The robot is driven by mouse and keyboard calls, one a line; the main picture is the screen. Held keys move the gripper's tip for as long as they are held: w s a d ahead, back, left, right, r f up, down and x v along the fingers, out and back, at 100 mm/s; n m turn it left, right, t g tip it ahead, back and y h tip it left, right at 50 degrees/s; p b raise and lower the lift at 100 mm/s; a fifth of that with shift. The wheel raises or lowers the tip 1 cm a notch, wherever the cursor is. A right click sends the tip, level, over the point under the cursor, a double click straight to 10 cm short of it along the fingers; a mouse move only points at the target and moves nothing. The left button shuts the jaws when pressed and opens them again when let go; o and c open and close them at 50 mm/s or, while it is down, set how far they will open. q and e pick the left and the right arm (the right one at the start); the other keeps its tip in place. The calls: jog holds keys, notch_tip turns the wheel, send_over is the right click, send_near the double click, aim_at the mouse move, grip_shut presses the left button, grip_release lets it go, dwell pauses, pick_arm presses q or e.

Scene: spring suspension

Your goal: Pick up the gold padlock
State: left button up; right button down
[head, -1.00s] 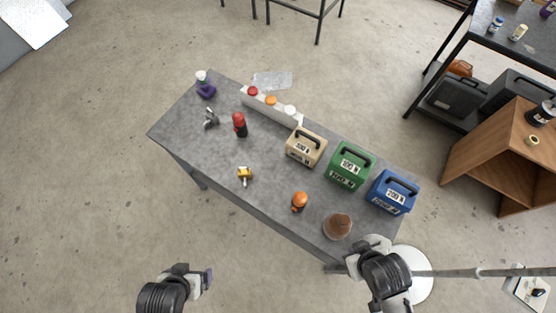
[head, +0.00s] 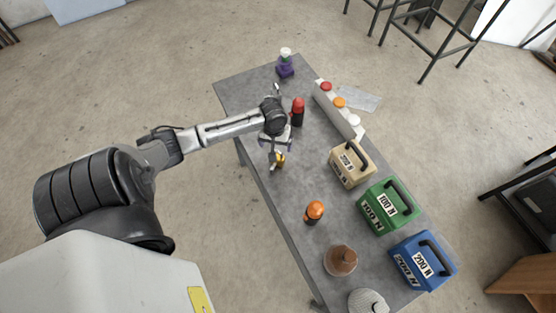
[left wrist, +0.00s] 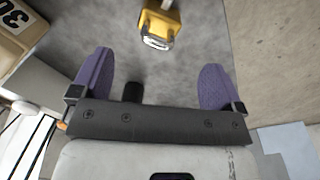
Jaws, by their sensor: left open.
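The gold padlock (head: 278,160) lies on the grey table near its left long edge. In the left wrist view the padlock (left wrist: 160,22) is at the top middle, with its metal shackle pointing towards my gripper. My left gripper (head: 275,141) is over the table right beside the padlock. My right gripper is not in view.
A red-and-black bottle (head: 298,112) stands close to my left gripper. An orange-topped item (head: 314,212), a brown cone (head: 340,260) and tan (head: 352,165), green (head: 389,206) and blue (head: 423,261) weights stand further along. The grey table (head: 290,190) has free room near the padlock.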

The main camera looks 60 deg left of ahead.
pick_arm(q)
jog(key=shift+d+f, duration=0.15)
jog(key=shift+f, duration=2)
jog(key=shift+d+f, duration=0.1)
jog(key=shift+f, duration=2.05)
jog(key=c, duration=1)
jog(key=shift+c, duration=0.5)
jog(key=shift+r, duration=0.15)
